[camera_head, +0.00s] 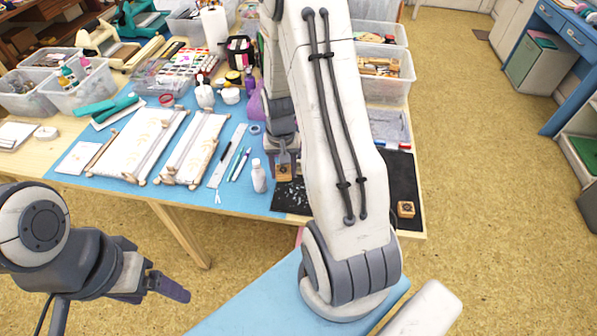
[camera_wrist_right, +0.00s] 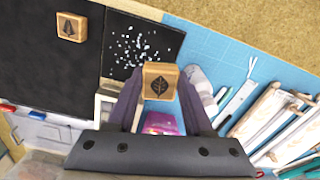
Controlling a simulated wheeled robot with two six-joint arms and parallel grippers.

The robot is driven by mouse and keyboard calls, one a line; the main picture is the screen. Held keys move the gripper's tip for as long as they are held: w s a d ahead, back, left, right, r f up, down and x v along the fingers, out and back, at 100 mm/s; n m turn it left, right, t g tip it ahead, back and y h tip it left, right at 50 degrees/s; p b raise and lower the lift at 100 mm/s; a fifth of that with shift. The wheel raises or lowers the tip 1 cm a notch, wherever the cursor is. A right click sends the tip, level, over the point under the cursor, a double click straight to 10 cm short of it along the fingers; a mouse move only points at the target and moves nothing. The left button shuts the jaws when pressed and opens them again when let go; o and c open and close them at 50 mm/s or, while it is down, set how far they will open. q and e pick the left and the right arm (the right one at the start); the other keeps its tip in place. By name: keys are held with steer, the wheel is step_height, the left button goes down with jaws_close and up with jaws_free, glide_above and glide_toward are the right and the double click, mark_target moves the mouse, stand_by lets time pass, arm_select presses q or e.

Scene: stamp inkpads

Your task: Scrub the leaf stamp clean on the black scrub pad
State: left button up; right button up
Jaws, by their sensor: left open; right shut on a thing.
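The leaf stamp (camera_wrist_right: 158,84) is a small wooden block with a dark leaf on its face. My right gripper (camera_wrist_right: 160,90) is shut on it; the block also shows in the head view (camera_head: 284,172). A black pad with white flecks (camera_wrist_right: 143,42), likely the scrub pad, lies close by the stamp; in the head view (camera_head: 291,196) my right arm partly hides it. I cannot tell whether stamp and pad touch. My left gripper (camera_head: 170,287) is open and empty, off the table at the lower left.
A second wooden stamp (camera_head: 405,209) with a tree-like mark lies on the plain black mat (camera_head: 403,175). A white bottle (camera_head: 259,176), pens and a ruler (camera_head: 227,155) lie left of the flecked pad. Rolled fabric frames (camera_head: 195,148) and bins crowd the table.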

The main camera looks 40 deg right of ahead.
steer(key=d+f+b, duration=0.1)
steer(key=f, duration=0.1)
steer(key=s+d+f+m+b, duration=0.1)
steer(key=b, duration=0.1)
steer(key=d+f+m+b, duration=0.1)
steer(key=d+f+b, duration=0.1)
steer(key=shift+s+f, duration=0.3)
steer(key=shift+s, duration=0.05)
arm_select(q)
step_height(320, 180, down, 6)
steer(key=shift+s+a+f, duration=0.1)
arm_select(e)
steer(key=shift+a, duration=0.15)
